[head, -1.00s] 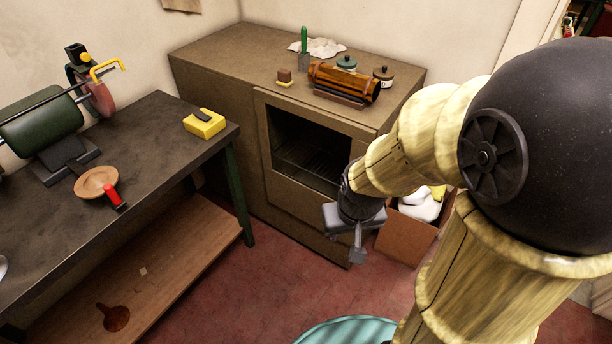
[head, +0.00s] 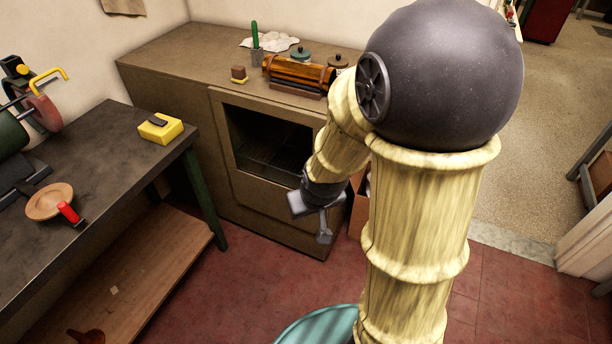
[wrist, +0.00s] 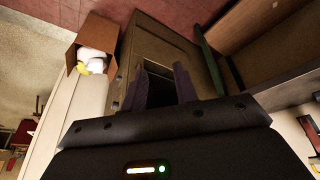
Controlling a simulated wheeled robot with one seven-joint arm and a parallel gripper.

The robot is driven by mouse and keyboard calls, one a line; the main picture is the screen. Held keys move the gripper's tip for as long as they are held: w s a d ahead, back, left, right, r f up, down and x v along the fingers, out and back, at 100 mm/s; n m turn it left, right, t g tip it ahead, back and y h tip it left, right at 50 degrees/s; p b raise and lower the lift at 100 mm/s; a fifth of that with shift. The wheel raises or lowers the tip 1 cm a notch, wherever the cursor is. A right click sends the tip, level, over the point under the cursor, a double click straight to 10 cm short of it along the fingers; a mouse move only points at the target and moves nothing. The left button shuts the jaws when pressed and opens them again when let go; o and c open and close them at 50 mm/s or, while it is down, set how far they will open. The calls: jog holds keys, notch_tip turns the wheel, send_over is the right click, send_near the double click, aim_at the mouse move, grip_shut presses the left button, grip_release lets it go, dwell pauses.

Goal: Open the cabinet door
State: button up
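The brown cabinet (head: 170,88) stands against the wall in the head view. Its front door (head: 247,195) has a dark window with a wire rack visible behind it, and the door looks shut. No handle can be made out clearly. My gripper (head: 322,222) is in front of the cabinet's lower right front, partly overlapping it in the picture. Contact cannot be judged, but nothing is seen held. In the wrist view, the two dark fingers of my gripper (wrist: 167,88) are apart with an empty gap. The cabinet (wrist: 165,38) shows sideways behind them.
A dark workbench (head: 100,150) with a yellow block (head: 160,128) stands left of the cabinet. A cardboard box (wrist: 90,35) with white and yellow contents sits beside the cabinet. Red floor lies clear in front.

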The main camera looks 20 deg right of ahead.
jog(key=w+d+f+t+b, duration=0.2)
jog(key=w+f+t+b, duration=0.15)
jog(key=w+f, duration=0.4)
jog(key=w+d+f+t+b, duration=0.3)
jog(key=w+f+t, duration=0.1)
jog(key=w+f, duration=0.4)
jog(key=s+d+f+m+t+h+b, duration=0.1)
jog(key=d+f+m+t+h+b, duration=0.1)
jog(key=f, duration=0.6)
jog(key=d+t+h+b, duration=0.1)
jog(key=d+t+b, duration=0.1)
jog(key=d+t, duration=0.1)
jog(key=shift+d+f+m+t, duration=0.2)
jog(key=shift+f+m+t, duration=0.15)
jog(key=shift+t, duration=0.2)
jog(key=w+d, duration=0.1)
jog(key=w, duration=0.4)
jog(key=w+d+p, duration=0.1)
jog(key=w, duration=0.5)
jog(key=w+d, duration=0.1)
jog(key=w, duration=0.5)
jog(key=shift+p, duration=0.3)
